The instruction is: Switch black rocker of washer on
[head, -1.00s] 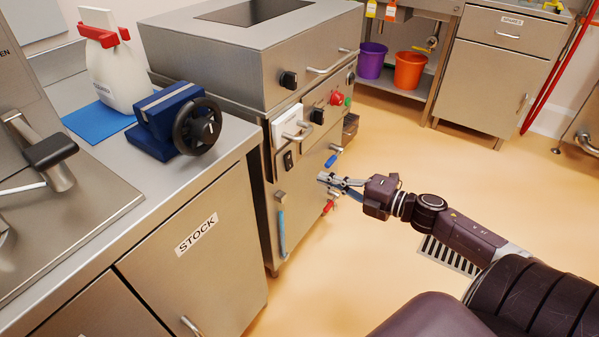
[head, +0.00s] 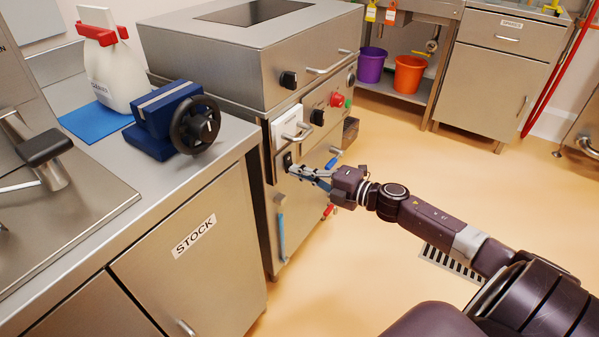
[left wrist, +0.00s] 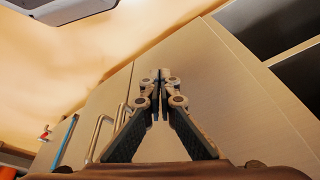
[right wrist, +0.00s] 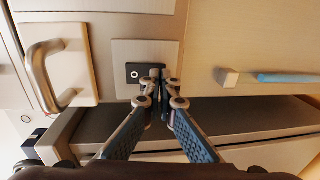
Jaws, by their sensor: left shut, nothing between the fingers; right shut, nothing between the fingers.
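The black rocker (head: 287,159) sits on the front panel of the steel machine (head: 215,60), just below a white drawer-like block with a bar handle. In the right wrist view the rocker (right wrist: 133,72) is a small black switch with a pale mark on a square metal plate (right wrist: 146,52). My right gripper (head: 291,170) is shut and empty. Its fingertips (right wrist: 158,74) are right beside the rocker; I cannot tell whether they touch it. My left gripper (left wrist: 160,76) is shut and empty, near cabinet doors in the left wrist view.
A white block with a bar handle (head: 287,128), a black knob (head: 317,116) and a red button (head: 336,99) are close to the rocker. A blue-handled bar (head: 281,235) is below. A blue vise (head: 163,110) stands on the left counter. Floor to the right is open.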

